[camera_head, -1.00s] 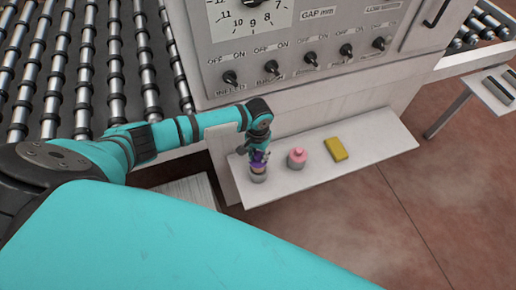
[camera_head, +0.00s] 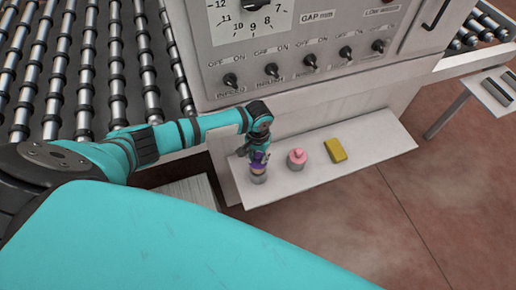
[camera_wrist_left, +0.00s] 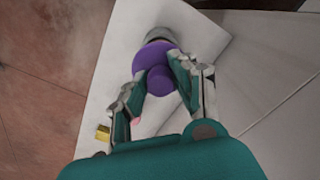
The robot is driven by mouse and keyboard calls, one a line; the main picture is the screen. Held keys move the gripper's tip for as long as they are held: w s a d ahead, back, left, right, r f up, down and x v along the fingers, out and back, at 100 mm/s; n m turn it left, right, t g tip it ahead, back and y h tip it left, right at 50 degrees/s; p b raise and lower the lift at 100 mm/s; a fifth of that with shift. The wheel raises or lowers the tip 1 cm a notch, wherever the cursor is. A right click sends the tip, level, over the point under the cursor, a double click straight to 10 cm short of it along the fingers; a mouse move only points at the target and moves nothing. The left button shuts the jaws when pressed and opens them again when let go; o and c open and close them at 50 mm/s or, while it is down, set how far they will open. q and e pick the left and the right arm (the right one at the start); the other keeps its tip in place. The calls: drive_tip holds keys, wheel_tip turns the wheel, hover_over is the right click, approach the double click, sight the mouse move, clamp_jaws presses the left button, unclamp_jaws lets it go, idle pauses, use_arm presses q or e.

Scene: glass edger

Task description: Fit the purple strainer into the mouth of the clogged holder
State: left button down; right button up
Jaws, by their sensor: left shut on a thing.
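The purple strainer (camera_head: 257,161) is held by my left gripper (camera_head: 257,151) over the left end of the white shelf. In the left wrist view the purple strainer (camera_wrist_left: 153,59) sits between the two fingers of the left gripper (camera_wrist_left: 158,73), which are shut on it. The clogged holder (camera_head: 258,177), a small grey cup, stands on the shelf directly under the strainer. Its grey edge (camera_wrist_left: 160,34) shows past the strainer in the wrist view. The strainer hides most of its mouth, so I cannot tell whether they touch. My right gripper is not in view.
A grey container with a pink top (camera_head: 297,158) and a yellow block (camera_head: 335,150) stand to the right on the shelf (camera_head: 375,143). The machine's switch panel (camera_head: 300,65) rises behind. The shelf's right end is clear. Roller conveyors (camera_head: 100,60) lie at the left.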

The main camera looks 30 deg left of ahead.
use_arm(q)
drive_tip(key=shift+f+b, duration=1.9)
drive_tip(key=shift+f, duration=1.35)
drive_tip(key=c, duration=1)
unclamp_jaws()
drive_tip(key=shift+r, duration=0.2)
wheel_tip(320, 180, up, 12)
drive_tip(key=shift+f, duration=0.15)
